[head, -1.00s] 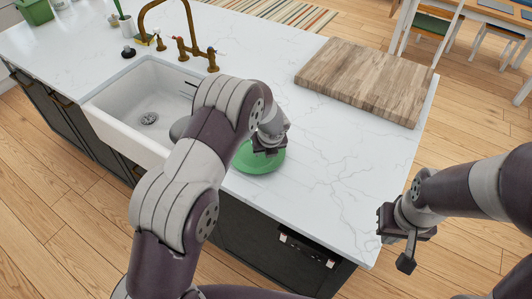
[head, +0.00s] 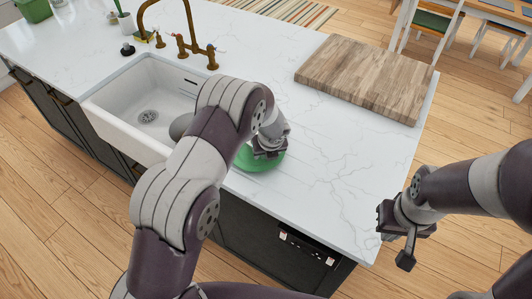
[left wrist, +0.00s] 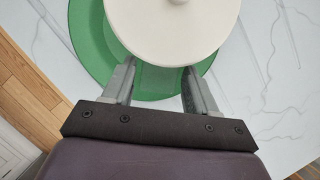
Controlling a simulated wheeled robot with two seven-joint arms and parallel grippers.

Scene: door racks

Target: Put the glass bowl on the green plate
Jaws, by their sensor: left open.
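The green plate (head: 262,164) lies on the white counter near its front edge, partly hidden by my left gripper (head: 268,153). In the left wrist view the plate (left wrist: 88,35) shows beneath a cream round disc (left wrist: 165,30) with a small knob, which looks like a lid. A clear, green-tinted patch below the disc, between the fingers, looks like the wall of the glass bowl (left wrist: 158,80); its base is hidden. My left gripper (left wrist: 160,82) is open, with one finger on each side of that patch. My right gripper (head: 400,240) hangs beyond the counter's right edge; its opening is unclear.
A white sink (head: 150,110) with a brass tap (head: 185,40) is set in the counter to the left. A wooden board (head: 365,78) lies at the back right. The counter (head: 340,160) between plate and board is clear.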

